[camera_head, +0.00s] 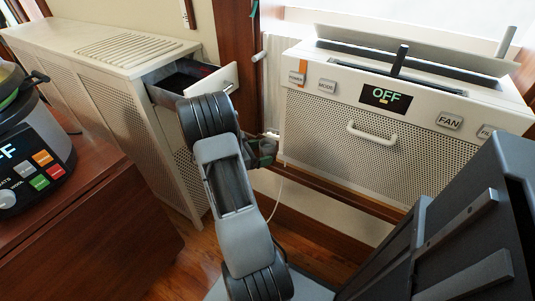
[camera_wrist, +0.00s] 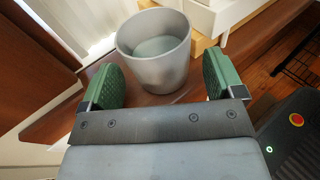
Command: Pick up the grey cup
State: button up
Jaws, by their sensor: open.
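The grey cup (camera_wrist: 154,62) stands upright in the wrist view, open top facing up, with a plain grey wall and empty-looking inside. It sits on a reddish-brown wooden surface (camera_wrist: 150,98). My gripper (camera_wrist: 159,77) is open, with one green padded finger to the left of the cup and one to the right. Gaps show between both fingers and the cup wall. In the head view, only part of my gripper (camera_head: 264,150) shows behind my arm, and I cannot make out the cup there.
A white cabinet with an open drawer (camera_head: 190,80) is left of my arm. A white perforated heater unit (camera_head: 330,140) reading OFF stands to the right. A cooker (camera_head: 30,150) sits on a brown wooden cabinet (camera_head: 90,230) at left. Wooden floor (camera_head: 185,265) shows below.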

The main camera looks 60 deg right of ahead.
jog(key=shift+s+d+f, duration=0.1)
jog(key=shift+s+d, duration=0.2)
jog(key=shift+d, duration=0.2)
jog(key=shift+c, duration=0.2)
jog(key=c, duration=0.9)
jog(key=shift+c, duration=0.2)
